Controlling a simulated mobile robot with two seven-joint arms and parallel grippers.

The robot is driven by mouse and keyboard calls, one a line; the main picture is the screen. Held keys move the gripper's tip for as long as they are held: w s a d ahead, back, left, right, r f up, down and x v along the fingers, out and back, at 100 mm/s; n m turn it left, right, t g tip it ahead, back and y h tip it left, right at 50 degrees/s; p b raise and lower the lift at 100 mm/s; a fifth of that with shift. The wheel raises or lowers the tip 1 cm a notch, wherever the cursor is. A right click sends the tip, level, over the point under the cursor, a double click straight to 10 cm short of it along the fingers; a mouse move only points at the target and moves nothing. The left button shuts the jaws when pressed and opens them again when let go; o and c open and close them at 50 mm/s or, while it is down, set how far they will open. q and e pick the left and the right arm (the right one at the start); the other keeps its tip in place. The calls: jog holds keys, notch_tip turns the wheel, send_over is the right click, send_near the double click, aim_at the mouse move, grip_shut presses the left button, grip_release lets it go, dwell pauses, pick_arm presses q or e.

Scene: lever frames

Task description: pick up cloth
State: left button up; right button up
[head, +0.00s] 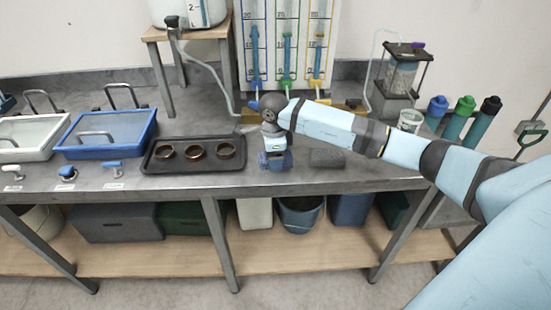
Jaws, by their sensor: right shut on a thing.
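My right gripper (275,160) points down at the front of the grey bench, between the black tray and a dark grey pad. It is shut on a small blue thing at its fingertips. This looks like the cloth, but it is small and mostly covered by the gripper, so its shape is hard to tell. It is at or just above the bench top; I cannot tell whether it touches. My left gripper is not in view.
The dark grey pad (327,158) lies just right of the gripper. A gauge panel (288,40) stands behind. Capped bottles (460,118) stand at right.

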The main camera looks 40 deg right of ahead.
jog(key=shift+r, duration=0.1)
notch_tip(320, 180, up, 20)
dwell(0.5)
